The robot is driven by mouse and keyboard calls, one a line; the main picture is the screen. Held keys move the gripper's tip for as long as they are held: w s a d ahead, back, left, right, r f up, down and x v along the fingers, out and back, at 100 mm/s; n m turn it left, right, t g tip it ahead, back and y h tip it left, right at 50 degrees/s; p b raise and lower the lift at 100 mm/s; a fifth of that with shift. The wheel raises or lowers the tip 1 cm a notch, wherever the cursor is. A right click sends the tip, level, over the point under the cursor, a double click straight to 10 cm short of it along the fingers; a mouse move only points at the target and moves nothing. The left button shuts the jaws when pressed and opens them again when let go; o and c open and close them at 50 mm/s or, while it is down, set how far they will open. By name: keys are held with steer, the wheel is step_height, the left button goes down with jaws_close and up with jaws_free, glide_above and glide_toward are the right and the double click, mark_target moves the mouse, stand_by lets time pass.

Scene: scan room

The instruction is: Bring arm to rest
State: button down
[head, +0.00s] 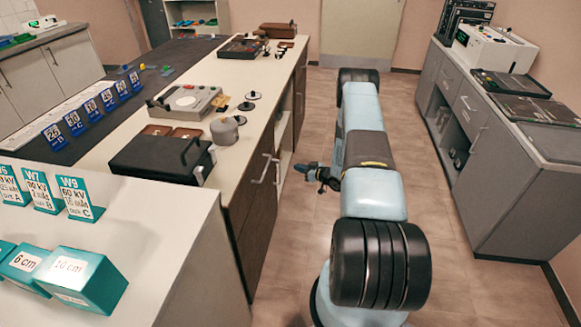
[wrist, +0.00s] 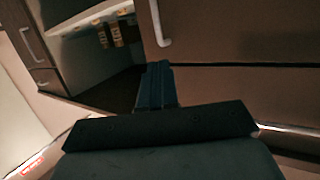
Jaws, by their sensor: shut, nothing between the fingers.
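My arm shows in the head view as a light blue and black chain of links above the aisle floor. My gripper (head: 315,174) sits beside the arm's middle, to its left, near the dark brown cabinet doors of the long bench (head: 262,118). In the wrist view my gripper (wrist: 156,70) points at the cabinet front, its fingers together with nothing between them. A cabinet handle (wrist: 158,22) shows just beyond the fingertips. I cannot tell the exact gap to the cabinet.
A white counter (head: 150,240) with teal blocks (head: 85,280) and signs stands at the near left. A grey cabinet (head: 500,170) with instruments lines the right side. The floor (head: 440,220) between the arm and that cabinet is clear. A door (head: 360,30) is at the back.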

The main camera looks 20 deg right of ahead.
steer(key=shift+f+v, duration=0.5)
steer(key=shift+v, duration=1.7)
steer(key=w+r+g+h, duration=0.1)
steer(key=w+r+h, duration=0.25)
steer(key=r, duration=0.85)
steer(key=w+r+h, duration=0.2)
steer(key=w+r, duration=0.2)
steer(key=r, duration=0.8)
steer(key=s+a+r+m+g+h, duration=0.1)
steer(key=s+a+r+h, duration=0.15)
steer(key=r, duration=0.85)
steer(key=s+a+r+m+g+h, duration=0.15)
steer(key=s+r, duration=0.25)
steer(key=r, duration=0.6)
steer(key=s+a+r+m+g, duration=0.1)
steer(key=s+a+r, duration=0.3)
steer(key=s+r, duration=0.4)
steer(key=s+a+r+m+g, duration=0.15)
steer(key=s+a+r, duration=0.3)
steer(key=s, duration=0.65)
steer(key=s+a+r+g+y, duration=0.1)
steer(key=s+a, duration=0.3)
steer(key=s, duration=0.7)
steer(key=s+a+r+y, duration=0.1)
steer(key=s+a, duration=0.4)
steer(key=s, duration=0.7)
steer(key=shift+s+m+g, duration=0.25)
steer(key=shift+m+g, duration=0.15)
